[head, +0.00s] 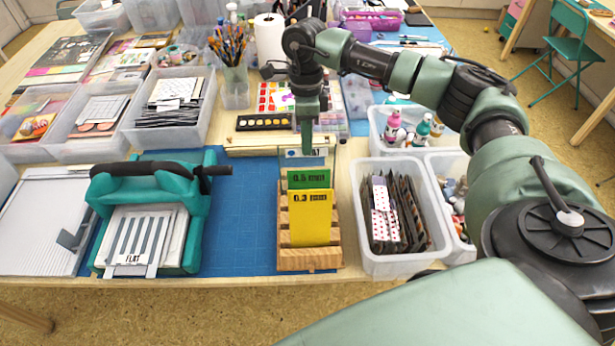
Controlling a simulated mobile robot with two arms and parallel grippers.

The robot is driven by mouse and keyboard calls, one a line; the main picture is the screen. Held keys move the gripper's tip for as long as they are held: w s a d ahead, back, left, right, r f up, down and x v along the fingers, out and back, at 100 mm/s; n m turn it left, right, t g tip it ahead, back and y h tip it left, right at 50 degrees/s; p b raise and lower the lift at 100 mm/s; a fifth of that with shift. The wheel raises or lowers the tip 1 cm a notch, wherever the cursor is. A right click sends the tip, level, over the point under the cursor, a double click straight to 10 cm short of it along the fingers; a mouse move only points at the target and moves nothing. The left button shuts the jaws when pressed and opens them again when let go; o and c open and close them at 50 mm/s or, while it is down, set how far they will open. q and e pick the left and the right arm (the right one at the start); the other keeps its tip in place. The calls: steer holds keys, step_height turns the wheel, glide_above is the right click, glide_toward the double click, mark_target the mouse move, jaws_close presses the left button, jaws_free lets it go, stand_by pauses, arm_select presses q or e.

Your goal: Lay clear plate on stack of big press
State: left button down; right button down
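The big press (195,192) is teal with a black handle and stands on the blue mat at the left. On its bed lies a stack (140,240) with grey and white stripes and a tab marked FLAT. A wooden rack (310,260) holds upright plates: yellow marked 0.3 mm (310,222), green marked 0.5 mm (309,180), and behind them a see-through clear plate (322,157). My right gripper (306,150) points down at the clear plate's top edge. Its fingers show edge-on, so their gap and any hold are unclear. My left gripper is out of view.
The blue mat (247,225) is bare between press and rack. A clear bin of dark cards (395,215) stands right of the rack. A white board (38,225) lies left of the press. Paint sets (264,122) and bins crowd the table behind.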

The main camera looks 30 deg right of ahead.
step_height(320, 180, up, 7)
steer(key=w+p, duration=0.1)
steer(key=p, duration=0.3)
steer(key=shift+d+r, duration=0.2)
steer(key=shift+d, duration=0.15)
steer(key=shift+a, duration=0.1)
